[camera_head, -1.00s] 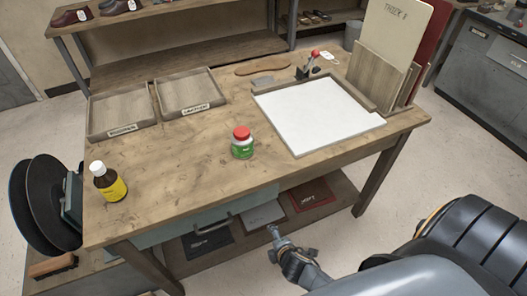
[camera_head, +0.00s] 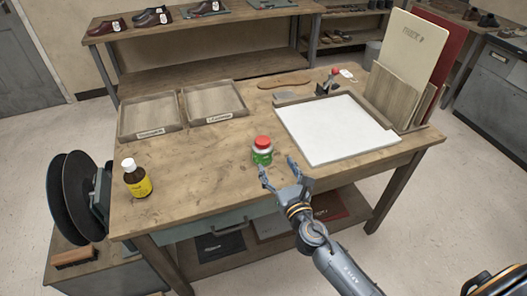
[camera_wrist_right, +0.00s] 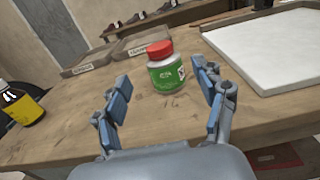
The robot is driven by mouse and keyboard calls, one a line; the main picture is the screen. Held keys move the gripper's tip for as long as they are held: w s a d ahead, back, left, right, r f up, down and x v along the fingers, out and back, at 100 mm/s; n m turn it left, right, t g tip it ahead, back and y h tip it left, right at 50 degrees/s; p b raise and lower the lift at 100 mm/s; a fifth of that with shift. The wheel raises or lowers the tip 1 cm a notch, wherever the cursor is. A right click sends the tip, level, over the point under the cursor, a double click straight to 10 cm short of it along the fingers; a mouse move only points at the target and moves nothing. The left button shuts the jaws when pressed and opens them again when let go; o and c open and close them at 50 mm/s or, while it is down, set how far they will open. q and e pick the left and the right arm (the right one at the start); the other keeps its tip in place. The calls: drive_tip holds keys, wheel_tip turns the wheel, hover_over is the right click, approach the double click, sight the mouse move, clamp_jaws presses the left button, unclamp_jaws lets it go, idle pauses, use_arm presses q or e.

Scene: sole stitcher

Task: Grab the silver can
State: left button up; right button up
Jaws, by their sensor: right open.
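A small silver-grey can (camera_head: 262,152) with a red lid and a green label stands upright on the wooden workbench (camera_head: 215,160), near its front middle. My right gripper (camera_head: 279,167) is open and empty at the bench's front edge, just in front of the can and slightly to its right. In the right wrist view the can (camera_wrist_right: 166,76) shows between the two spread fingers (camera_wrist_right: 162,82), beyond them and apart from them. My left gripper is not in view.
A brown bottle with a yellow label (camera_head: 137,180) stands at the bench's left front. Two wooden trays (camera_head: 181,125) lie behind the can. A white board (camera_head: 335,128) lies to the right, with upright panels (camera_head: 404,75) beyond. The bench around the can is clear.

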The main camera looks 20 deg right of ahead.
sight(264, 143)
drive_tip(key=w, duration=0.5)
drive_tip(key=shift+f, duration=0.1)
drive_tip(key=shift+w+a+r, duration=0.1)
drive_tip(key=shift+w, duration=1.35)
drive_tip(key=shift+w+a+r, duration=0.1)
drive_tip(key=shift+w, duration=1.3)
drive_tip(key=shift+r, duration=0.1)
clamp_jaws()
